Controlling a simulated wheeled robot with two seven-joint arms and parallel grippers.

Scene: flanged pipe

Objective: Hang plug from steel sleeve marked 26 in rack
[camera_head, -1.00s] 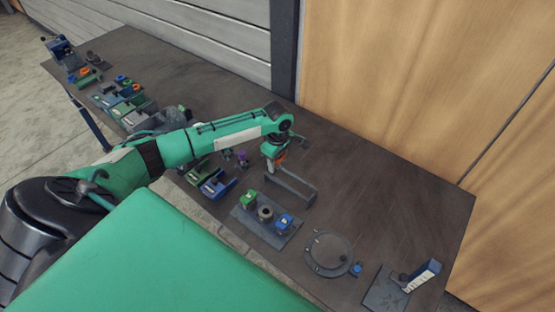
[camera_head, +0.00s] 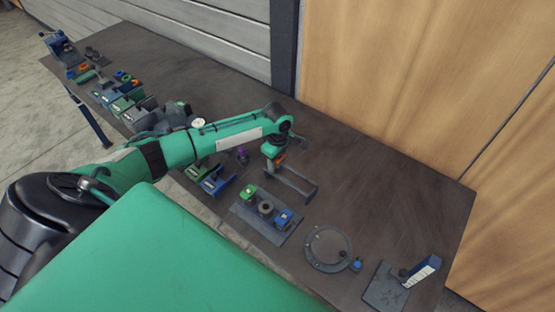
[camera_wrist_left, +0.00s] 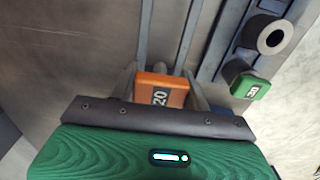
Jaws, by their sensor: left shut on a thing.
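My left gripper (camera_head: 277,160) is shut on an orange block-shaped plug (camera_wrist_left: 160,90), whose label looks like 20. The plug sits between the two fingers in the left wrist view; its lower end is hidden. In the head view the gripper is over the far left end of a low grey frame, which looks like the rack (camera_head: 292,186). Whether the plug touches the rack cannot be told. A grey steel sleeve (camera_head: 265,207) stands on a dark plate between a green block (camera_head: 248,192) and a blue block (camera_head: 284,216). No 26 is readable. My right gripper is not in view.
A round ring fixture (camera_head: 327,249) and an upright blue-and-white stand (camera_head: 422,268) are at the near right. Green and blue holders (camera_head: 217,181) lie left of the plate. Several other fixtures fill the table's far left. The back right of the table (camera_head: 400,195) is clear.

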